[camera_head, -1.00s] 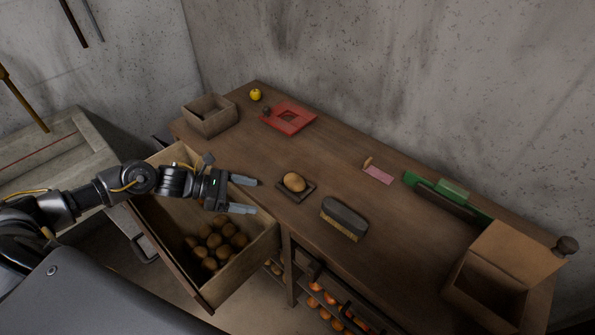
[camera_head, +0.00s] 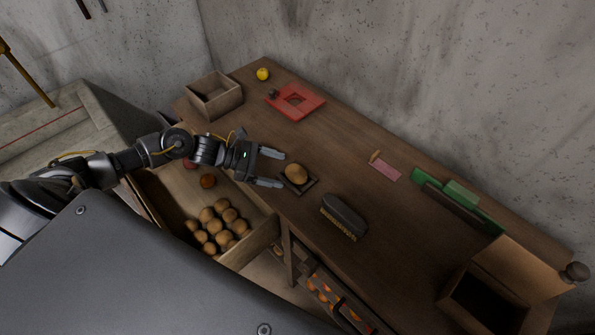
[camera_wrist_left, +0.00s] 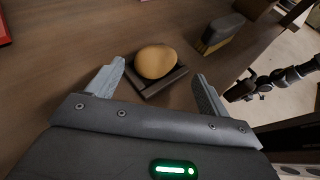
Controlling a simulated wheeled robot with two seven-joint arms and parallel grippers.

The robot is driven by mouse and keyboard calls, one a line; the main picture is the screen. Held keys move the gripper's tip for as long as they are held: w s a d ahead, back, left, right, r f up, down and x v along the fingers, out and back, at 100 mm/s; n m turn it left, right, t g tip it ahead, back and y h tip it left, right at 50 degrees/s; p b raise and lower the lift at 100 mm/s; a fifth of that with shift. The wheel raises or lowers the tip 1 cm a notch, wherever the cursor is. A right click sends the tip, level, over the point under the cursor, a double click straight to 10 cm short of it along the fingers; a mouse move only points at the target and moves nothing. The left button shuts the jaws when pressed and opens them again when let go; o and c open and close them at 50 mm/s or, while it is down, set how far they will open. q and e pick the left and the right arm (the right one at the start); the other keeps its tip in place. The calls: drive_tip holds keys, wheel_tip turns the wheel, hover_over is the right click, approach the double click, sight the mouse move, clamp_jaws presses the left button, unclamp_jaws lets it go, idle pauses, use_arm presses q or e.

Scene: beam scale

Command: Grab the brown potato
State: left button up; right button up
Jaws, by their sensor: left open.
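A brown potato (camera_head: 296,173) rests on a small dark square tray (camera_head: 312,187) on the wooden table. My left gripper (camera_head: 277,169) is open, just left of the potato, with its fingers pointing toward it. In the left wrist view the potato (camera_wrist_left: 156,61) lies ahead, between the lines of the two open fingers (camera_wrist_left: 157,84) and slightly beyond their tips. Nothing is between the fingers. More brown potatoes (camera_head: 219,224) lie in the open drawer.
A dark brush (camera_head: 344,214) lies right of the tray, a red square plate (camera_head: 295,101) behind it. An open wooden box (camera_head: 214,95) and a yellow fruit (camera_head: 263,74) are at the far left. A green item (camera_head: 457,199) and a cardboard box (camera_head: 505,283) stand to the right.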

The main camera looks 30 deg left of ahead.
sight(291, 171)
use_arm(q)
drive_tip(key=shift+d, duration=0.1)
drive_tip(key=shift+w+d+r, duration=0.1)
drive_tip(key=shift+w+d, duration=0.05)
drive_tip(key=p+x, duration=0.3)
drive_tip(key=x, duration=0.1)
drive_tip(key=shift+w+d, duration=0.1)
drive_tip(key=shift+w, duration=0.2)
drive_tip(key=shift+d+f, duration=0.2)
drive_tip(key=shift+f, duration=0.05)
use_arm(e)
wheel_tip(291, 171, up, 4)
drive_tip(key=shift+d+f, duration=0.15)
drive_tip(key=shift+f, duration=0.1)
use_arm(q)
drive_tip(key=shift+c, duration=0.4)
drive_tip(key=c, duration=1)
use_arm(e)
drive_tip(key=shift+w, duration=0.1)
